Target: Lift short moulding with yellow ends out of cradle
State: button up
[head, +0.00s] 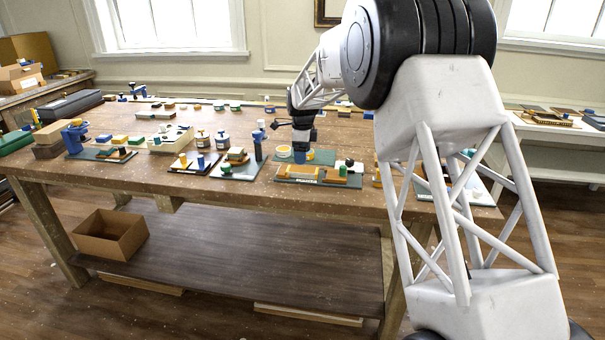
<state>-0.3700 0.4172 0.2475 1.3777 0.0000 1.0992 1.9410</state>
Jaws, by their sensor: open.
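My gripper (300,148) hangs pointing down over the back part of a dark green board (283,180) near the table's front edge. It is small and dark here; its fingertips are hard to make out against a blue piece below. It is open. On the board lie tan-yellow pieces, one at the front left (298,172) and one at the right (336,175), with small green and white parts beside them. I cannot tell which of these is the short moulding with yellow ends, or which is its cradle.
The wooden table (130,178) carries several other boards with small parts, jars (203,139) and a blue clamp-like tool (74,135) at the left. A long rail runs along the back. An open cardboard box (110,235) stands on the lower shelf. My arm hides the table's right part.

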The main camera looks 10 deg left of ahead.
aim_at(302, 170)
jog(key=shift+f, duration=0.45)
jog(key=shift+f, duration=0.1)
jog(key=shift+s+f, duration=0.1)
jog(key=shift+f, duration=2.45)
jog(key=c, duration=1)
jog(key=shift+r, duration=0.2)
jog(key=shift+c, duration=0.2)
